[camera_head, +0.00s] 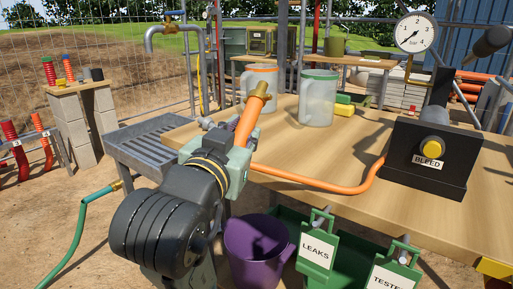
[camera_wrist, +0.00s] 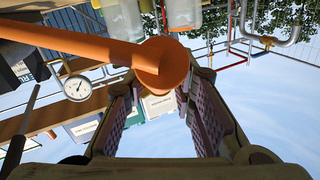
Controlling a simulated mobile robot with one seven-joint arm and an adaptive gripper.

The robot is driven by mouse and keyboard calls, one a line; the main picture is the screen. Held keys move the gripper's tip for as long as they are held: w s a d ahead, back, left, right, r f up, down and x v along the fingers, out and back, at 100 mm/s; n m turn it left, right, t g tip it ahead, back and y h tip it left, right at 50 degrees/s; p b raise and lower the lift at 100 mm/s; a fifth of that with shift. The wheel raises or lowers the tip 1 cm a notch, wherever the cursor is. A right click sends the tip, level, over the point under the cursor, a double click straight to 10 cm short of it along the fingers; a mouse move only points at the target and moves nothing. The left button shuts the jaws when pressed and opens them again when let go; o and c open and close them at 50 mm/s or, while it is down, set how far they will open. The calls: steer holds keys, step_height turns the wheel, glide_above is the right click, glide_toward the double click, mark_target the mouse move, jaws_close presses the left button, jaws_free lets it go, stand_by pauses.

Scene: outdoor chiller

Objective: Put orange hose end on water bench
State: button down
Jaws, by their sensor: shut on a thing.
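My gripper (camera_head: 238,158) is shut on the orange hose end (camera_head: 246,124), above the near left part of the wooden bench (camera_head: 430,225). Behind the grip, the orange hose (camera_head: 330,188) runs right across the bench top to a black block marked BLEED (camera_head: 430,150). In the wrist view, the orange hose (camera_wrist: 85,42) crosses the fingertips, its round end towards me. A grey slatted stand (camera_head: 150,140) is under a tap at the left. No label shows which surface is the water bench.
Two clear containers (camera_head: 318,100) stand on the bench beyond my gripper. A purple bucket (camera_head: 258,255) and green bins marked LEAKS (camera_head: 317,252) and TESTED are at the front. A tap (camera_head: 165,30) rises at the left. The bench's middle is fairly clear.

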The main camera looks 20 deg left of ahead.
mark_target(244, 123)
steer(key=shift+w+p, duration=0.1)
steer(key=shift+p, duration=0.6)
steer(key=w+p, duration=0.2)
steer(key=p, duration=0.2)
steer(key=w+a+p, duration=0.1)
steer(key=w+p, duration=0.1)
steer(key=p, duration=0.2)
steer(key=shift+w+a, duration=0.1)
steer(key=shift+w, duration=0.3)
steer(key=w+p, duration=0.1)
steer(key=p, duration=0.2)
steer(key=shift+a, duration=0.15)
steer(key=w+p, duration=0.1)
steer(key=p, duration=0.3)
steer(key=shift+a+f, duration=0.1)
steer(key=shift+f, duration=0.05)
steer(key=w, duration=0.2)
steer(key=w+a+f+p, duration=0.1)
steer(key=w, duration=0.2)
steer(key=w+a, duration=0.1)
steer(key=w, duration=0.1)
steer(key=shift+w+f+p, duration=0.15)
steer(key=shift+w+p, duration=0.05)
steer(key=shift+p, duration=0.1)
steer(key=shift+w+f, duration=0.1)
steer(key=shift+w, duration=0.1)
steer(key=shift+f+p, duration=0.4)
steer(key=shift+f, duration=1.35)
